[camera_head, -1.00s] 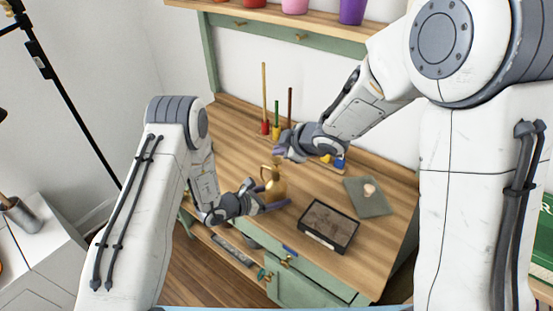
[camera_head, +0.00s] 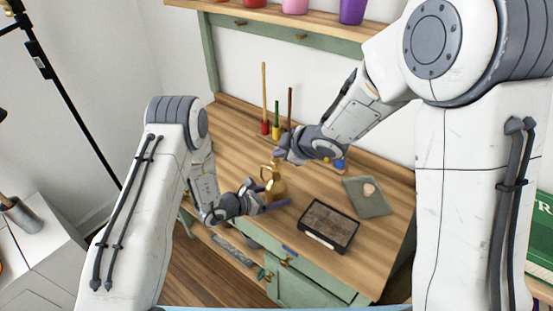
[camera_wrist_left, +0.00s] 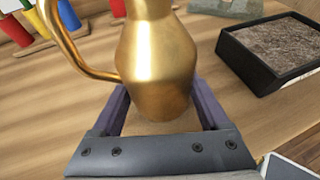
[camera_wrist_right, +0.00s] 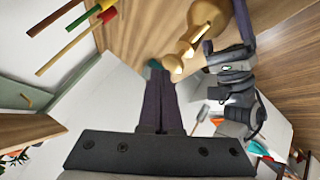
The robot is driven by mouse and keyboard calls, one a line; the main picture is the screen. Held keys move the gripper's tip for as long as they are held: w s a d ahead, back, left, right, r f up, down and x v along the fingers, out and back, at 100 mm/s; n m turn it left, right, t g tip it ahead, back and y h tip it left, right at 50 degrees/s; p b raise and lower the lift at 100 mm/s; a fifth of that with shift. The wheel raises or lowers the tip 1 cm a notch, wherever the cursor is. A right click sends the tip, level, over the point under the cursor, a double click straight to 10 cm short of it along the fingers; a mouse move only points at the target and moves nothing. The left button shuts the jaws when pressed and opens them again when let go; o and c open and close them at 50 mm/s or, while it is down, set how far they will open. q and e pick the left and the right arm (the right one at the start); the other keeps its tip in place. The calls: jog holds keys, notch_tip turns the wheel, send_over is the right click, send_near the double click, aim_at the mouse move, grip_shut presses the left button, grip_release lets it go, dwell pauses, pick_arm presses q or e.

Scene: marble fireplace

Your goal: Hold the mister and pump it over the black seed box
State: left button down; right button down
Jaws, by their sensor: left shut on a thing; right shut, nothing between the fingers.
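The golden mister (camera_head: 275,187) has a rounded body and a curved handle. My left gripper (camera_head: 277,205) is shut around its body, which fills the left wrist view (camera_wrist_left: 158,62) between the two fingers. My right gripper (camera_head: 279,155) is shut and empty just above the mister's top. In the right wrist view its fingers (camera_wrist_right: 158,78) are together, with the mister (camera_wrist_right: 203,38) beside them. The black seed box (camera_head: 325,242), filled with brown soil, lies right of the mister.
A grey-green mat (camera_head: 374,205) with a pale lump on it lies behind the seed box. Several coloured-handled tools (camera_head: 276,130) stand at the back of the wooden bench (camera_head: 235,145). A shelf with pots is above.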

aim_at(280, 161)
jog(key=shift+f, duration=0.9)
dwell(0.8)
jog(key=shift+r, duration=1.35)
jog(key=shift+r, duration=2.5)
